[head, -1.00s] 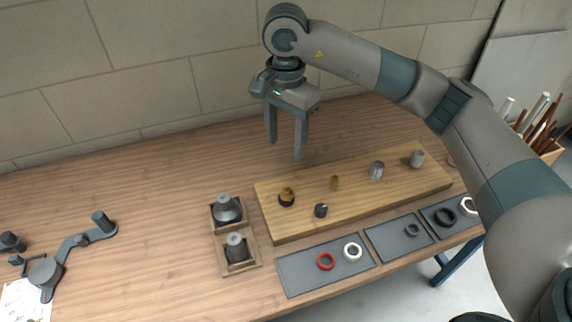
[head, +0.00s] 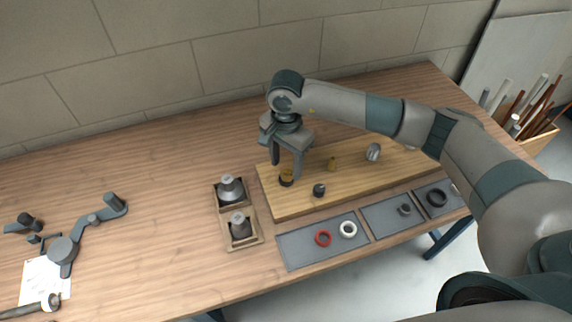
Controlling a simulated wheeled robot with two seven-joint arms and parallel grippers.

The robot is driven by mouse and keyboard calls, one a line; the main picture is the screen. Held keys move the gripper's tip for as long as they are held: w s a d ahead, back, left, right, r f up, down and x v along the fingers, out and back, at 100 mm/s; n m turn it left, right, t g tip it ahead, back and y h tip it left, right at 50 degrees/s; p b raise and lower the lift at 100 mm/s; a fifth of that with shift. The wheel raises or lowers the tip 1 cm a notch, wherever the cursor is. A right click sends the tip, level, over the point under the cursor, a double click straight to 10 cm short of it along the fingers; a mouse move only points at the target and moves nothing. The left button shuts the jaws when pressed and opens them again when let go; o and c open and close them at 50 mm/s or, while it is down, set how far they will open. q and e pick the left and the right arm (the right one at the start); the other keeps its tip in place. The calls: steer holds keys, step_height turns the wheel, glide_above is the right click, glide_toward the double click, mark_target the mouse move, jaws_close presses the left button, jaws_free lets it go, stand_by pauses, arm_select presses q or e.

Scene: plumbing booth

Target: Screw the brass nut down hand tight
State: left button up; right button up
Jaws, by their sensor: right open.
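The brass nut (head: 287,178) sits on a dark fitting at the left end of the wooden board (head: 275,211). My right gripper (head: 285,173) points down from above, open, with its fingers over the left end of the board. Its fingertips are close around or just above the nut. The fingers hide part of the nut, and I cannot tell whether they touch it. My left gripper is not in view.
The board also holds a small brass fitting (head: 333,163), a dark fitting (head: 319,190) and a grey fitting (head: 373,152). Grey trays with a red ring (head: 323,239) and a white ring (head: 348,229) lie in front. A wooden holder (head: 257,231) stands left.

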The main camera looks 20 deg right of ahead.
mark_target(285, 172)
steer(key=shift+f+p, duration=0.35)
steer(key=shift+f, duration=1.1)
steer(key=shift+c, duration=0.6)
steer(key=c, duration=1)
steer(key=shift+c, duration=0.2)
steer(key=shift+m, duration=0.3)
steer(key=shift+f+m+b, duration=0.1)
steer(key=shift+m+b, duration=0.6)
steer(key=shift+m, duration=0.6)
steer(key=shift+w+m, duration=0.1)
steer(key=shift+m, duration=0.5)
steer(key=shift+m, duration=0.3)
steer(key=shift+w+m+b, duration=0.1)
steer(key=shift+m+b, duration=0.65)
steer(key=shift+m, duration=1.05)
